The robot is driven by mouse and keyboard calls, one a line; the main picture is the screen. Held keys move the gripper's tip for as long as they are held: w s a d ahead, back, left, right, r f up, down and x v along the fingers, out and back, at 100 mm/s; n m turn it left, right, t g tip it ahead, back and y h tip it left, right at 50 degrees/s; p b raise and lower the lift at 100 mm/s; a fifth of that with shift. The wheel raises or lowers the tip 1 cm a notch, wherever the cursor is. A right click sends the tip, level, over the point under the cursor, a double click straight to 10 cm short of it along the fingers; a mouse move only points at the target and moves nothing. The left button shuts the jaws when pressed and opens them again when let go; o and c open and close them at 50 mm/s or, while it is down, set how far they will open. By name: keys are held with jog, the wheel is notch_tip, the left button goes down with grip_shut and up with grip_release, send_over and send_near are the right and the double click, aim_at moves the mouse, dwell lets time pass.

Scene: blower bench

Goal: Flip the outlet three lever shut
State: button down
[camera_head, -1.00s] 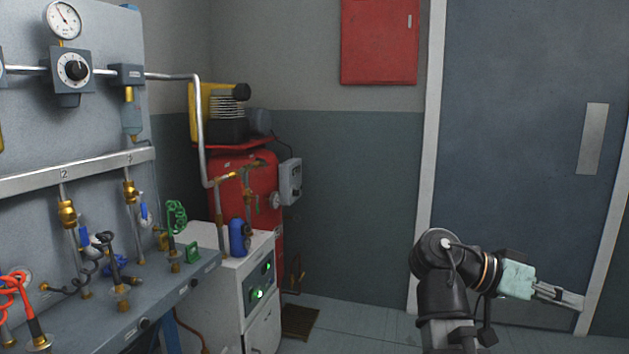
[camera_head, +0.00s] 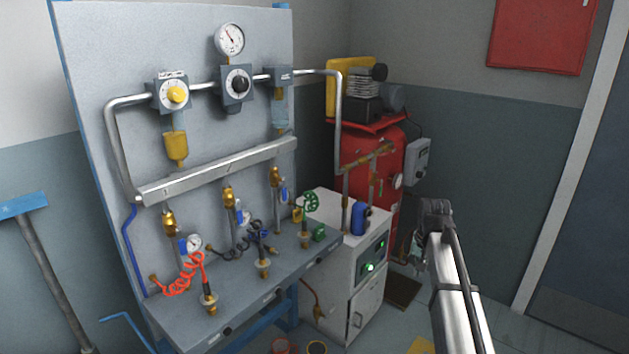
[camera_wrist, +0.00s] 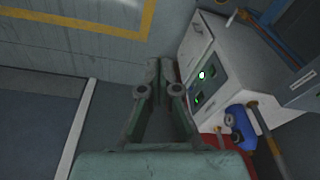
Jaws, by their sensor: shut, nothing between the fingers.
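The outlet three valve (camera_head: 275,176) is the rightmost brass valve under the grey manifold bar (camera_head: 220,172) on the panel. Its blue lever (camera_head: 284,194) hangs down beside the pipe, roughly in line with it. The lever is small and does not show in the wrist view. My gripper (camera_wrist: 160,66) is shut and empty in the wrist view, above the floor near the white cabinet. In the head view my arm stands right of the cabinet, well apart from the lever, and the fingers are mostly hidden.
A green coiled hose (camera_head: 311,202) hangs close right of outlet three. The white cabinet (camera_head: 335,260) carries a blue canister (camera_head: 361,218), with a red tank (camera_head: 375,160) behind. Black (camera_head: 262,236) and red (camera_head: 184,276) hoses lie left along the bench.

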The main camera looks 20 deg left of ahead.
aim_at(285, 194)
jog(key=w+a+r+n+g+y+p, duration=0.1)
jog(key=w+a+y+p, duration=0.3)
jog(key=a, duration=0.9)
jog(key=w+a+g+y+p, duration=0.15)
jog(key=a+y, duration=0.45)
jog(key=a, duration=0.6)
jog(key=w+a+r+m+t+y, duration=0.1)
jog(key=w+a+r+y, duration=0.2)
jog(key=w+r, duration=0.1)
jog(key=w+a+r+t+y, duration=0.2)
jog(key=w+a+r+y, duration=0.1)
jog(key=r, duration=0.4)
jog(key=shift+w+a+m+y, duration=0.25)
jog(key=shift+w+m+y, duration=0.15)
jog(key=shift+w+y, duration=0.45)
jog(key=s+a+p, duration=0.2)
jog(key=a+p, duration=0.2)
jog(key=a, duration=0.7)
jog(key=shift+s+a+p, duration=0.2)
jog(key=shift+p, duration=0.1)
